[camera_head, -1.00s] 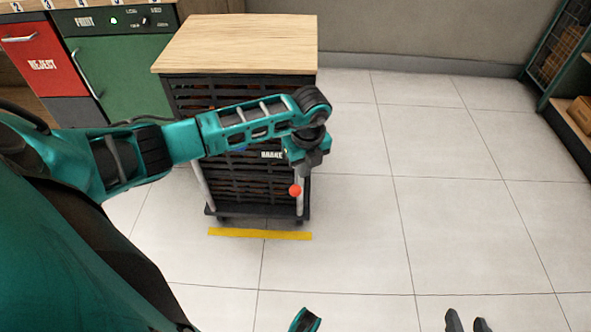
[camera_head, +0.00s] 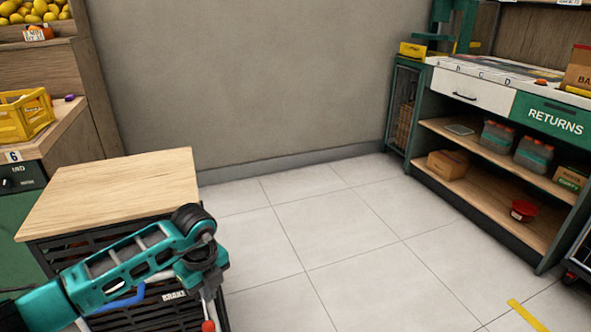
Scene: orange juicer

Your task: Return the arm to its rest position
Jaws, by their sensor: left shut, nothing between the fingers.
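My left arm comes in from the lower left, in front of the cart (camera_head: 120,190) with a wooden top and dark slatted sides. My left gripper (camera_head: 208,291) points down at the end of this arm, close to the cart's brake label and above the red ball (camera_head: 208,326) of the lever. The gripper is small and dark here; it is shut and empty. Whether it touches the lever I cannot tell. My right gripper is out of view.
A yellow crate (camera_head: 25,117) sits on the left counter. The tiled floor (camera_head: 345,225) between is clear.

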